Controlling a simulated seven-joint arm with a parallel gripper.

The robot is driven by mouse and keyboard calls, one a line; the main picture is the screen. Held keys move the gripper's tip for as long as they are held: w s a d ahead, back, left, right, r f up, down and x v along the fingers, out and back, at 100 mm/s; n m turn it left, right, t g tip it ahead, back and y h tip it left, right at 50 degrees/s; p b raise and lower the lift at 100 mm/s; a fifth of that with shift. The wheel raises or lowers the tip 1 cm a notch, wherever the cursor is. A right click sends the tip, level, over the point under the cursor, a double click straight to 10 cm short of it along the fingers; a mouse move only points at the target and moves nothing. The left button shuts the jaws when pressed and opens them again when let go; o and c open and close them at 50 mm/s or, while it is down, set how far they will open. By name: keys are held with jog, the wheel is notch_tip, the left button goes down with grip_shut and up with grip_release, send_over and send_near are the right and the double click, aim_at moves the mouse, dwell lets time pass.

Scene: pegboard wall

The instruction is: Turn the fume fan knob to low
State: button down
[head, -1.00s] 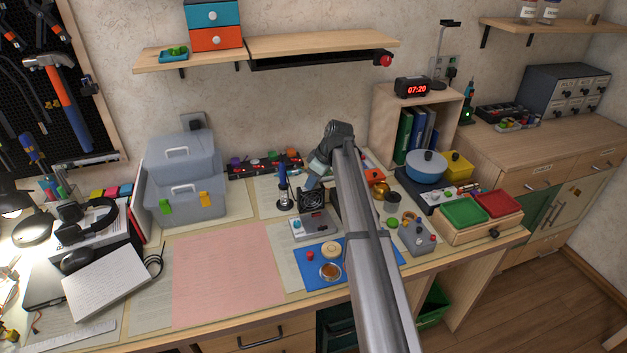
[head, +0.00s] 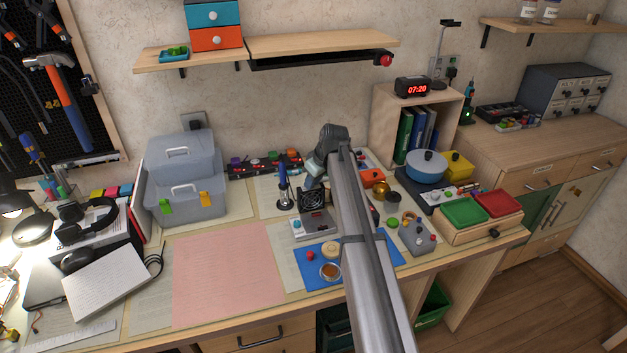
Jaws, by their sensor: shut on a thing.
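The fume fan (head: 312,198) is a black square unit with a round grille, standing upright on the bench behind a grey box (head: 318,227) with a teal knob. My arm reaches in from the lower right and bends over at the wrist. My gripper (head: 312,183) points down at the top rear of the fan. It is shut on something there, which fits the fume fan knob. The knob and the fingertips are too small and hidden to make out, so its setting cannot be read.
A soldering iron in its stand (head: 283,188) is close left of the fan. A blue mat (head: 312,278) with small items lies in front. The pink sheet (head: 228,275) is clear.

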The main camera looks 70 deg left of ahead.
jog(key=m, duration=0.1)
jog(key=m+t, duration=0.1)
jog(key=m, duration=0.2)
jog(key=shift+s+d+m+t+y, duration=0.1)
jog(key=shift+s+m+t+y, duration=0.2)
jog(key=shift+t+y, duration=0.1)
jog(key=shift+s+m+t, duration=0.1)
jog(key=shift+m+t, duration=0.6)
jog(key=shift+m, duration=1.2)
jog(key=c, duration=1)
grip_release()
jog(key=shift+r, duration=0.1)
jog(key=v, duration=1.3)
jog(key=shift+s+r, duration=0.1)
jog(key=shift+r, duration=0.25)
